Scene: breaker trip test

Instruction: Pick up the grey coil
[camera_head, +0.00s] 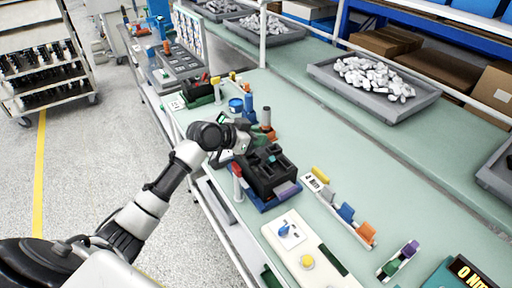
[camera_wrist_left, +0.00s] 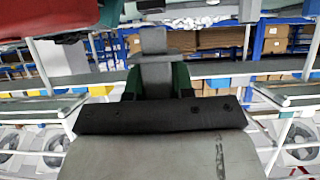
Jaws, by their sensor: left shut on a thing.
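My left gripper (camera_head: 243,138) reaches in over the bench beside the black fixture. In the left wrist view its green fingers (camera_wrist_left: 157,82) are shut on a grey block-like piece, which I take to be the grey coil (camera_wrist_left: 153,42). The coil stands up between the fingers, with a wider part across its middle. In the head view the wrist hides most of the gripper, and I cannot make out the coil there. My right gripper is not in view.
A black fixture (camera_head: 268,172) stands close to the gripper. A rack with coloured pieces (camera_head: 346,212) and a white panel with a yellow button (camera_head: 298,246) lie nearer. Grey bins (camera_head: 325,73) stand farther back.

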